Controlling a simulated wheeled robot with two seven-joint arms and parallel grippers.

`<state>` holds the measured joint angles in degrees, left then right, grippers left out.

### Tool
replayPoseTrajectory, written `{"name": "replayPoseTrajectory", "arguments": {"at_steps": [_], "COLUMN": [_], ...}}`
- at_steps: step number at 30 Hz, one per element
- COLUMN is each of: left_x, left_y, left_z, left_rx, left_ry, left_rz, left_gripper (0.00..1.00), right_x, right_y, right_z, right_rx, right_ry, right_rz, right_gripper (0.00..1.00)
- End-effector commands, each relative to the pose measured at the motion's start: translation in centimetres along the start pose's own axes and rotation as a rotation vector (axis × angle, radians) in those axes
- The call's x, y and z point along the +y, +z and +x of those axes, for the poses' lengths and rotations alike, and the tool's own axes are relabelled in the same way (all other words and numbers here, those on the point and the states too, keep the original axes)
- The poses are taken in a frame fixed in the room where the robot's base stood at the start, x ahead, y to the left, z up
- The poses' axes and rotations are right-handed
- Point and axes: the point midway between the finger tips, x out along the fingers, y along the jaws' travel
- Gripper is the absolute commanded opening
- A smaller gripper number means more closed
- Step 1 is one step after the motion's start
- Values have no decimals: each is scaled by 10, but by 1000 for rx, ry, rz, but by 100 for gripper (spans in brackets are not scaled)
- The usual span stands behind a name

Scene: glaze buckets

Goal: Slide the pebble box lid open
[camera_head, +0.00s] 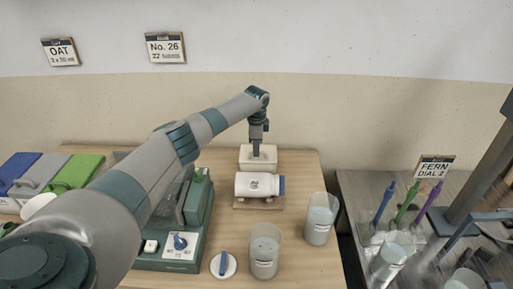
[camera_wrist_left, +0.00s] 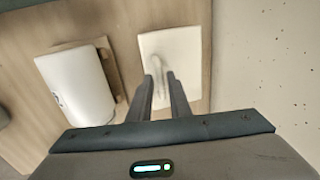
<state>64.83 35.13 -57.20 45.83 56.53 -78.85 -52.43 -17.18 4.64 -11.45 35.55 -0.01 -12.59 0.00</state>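A cream box with a pale lid (camera_head: 258,165), which I take to be the pebble box, stands at the back of the wooden table. My left gripper (camera_head: 257,152) points down at its top. The left wrist view shows the pale lid (camera_wrist_left: 185,48) with a raised handle (camera_wrist_left: 156,68) running between my two fingers (camera_wrist_left: 161,76). The fingers stand apart, one on each side of the handle, with a gap showing. Whether they touch it is hard to tell. My right gripper is in neither view.
A white jar with a blue end (camera_head: 258,186) lies on a wooden stand just in front of the box. Clear buckets (camera_head: 320,218) (camera_head: 265,250), a blue-handled dial (camera_head: 223,264) and a green machine (camera_head: 172,246) stand nearer. The wall is close behind.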

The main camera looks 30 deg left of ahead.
Motion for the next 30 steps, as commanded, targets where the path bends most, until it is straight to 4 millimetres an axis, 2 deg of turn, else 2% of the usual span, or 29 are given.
{"name": "replayPoseTrajectory", "arguments": {"at_steps": [1,2,30], "left_x": [0,0,0], "left_y": [0,0,0], "left_z": [0,0,0], "left_rx": [0,0,0], "left_ry": [0,0,0], "left_rz": [0,0,0], "left_gripper": [4,0,0], "right_x": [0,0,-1], "right_y": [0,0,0], "right_z": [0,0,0], "right_rx": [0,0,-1], "right_ry": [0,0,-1], "right_rz": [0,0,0], "right_gripper": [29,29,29]}}
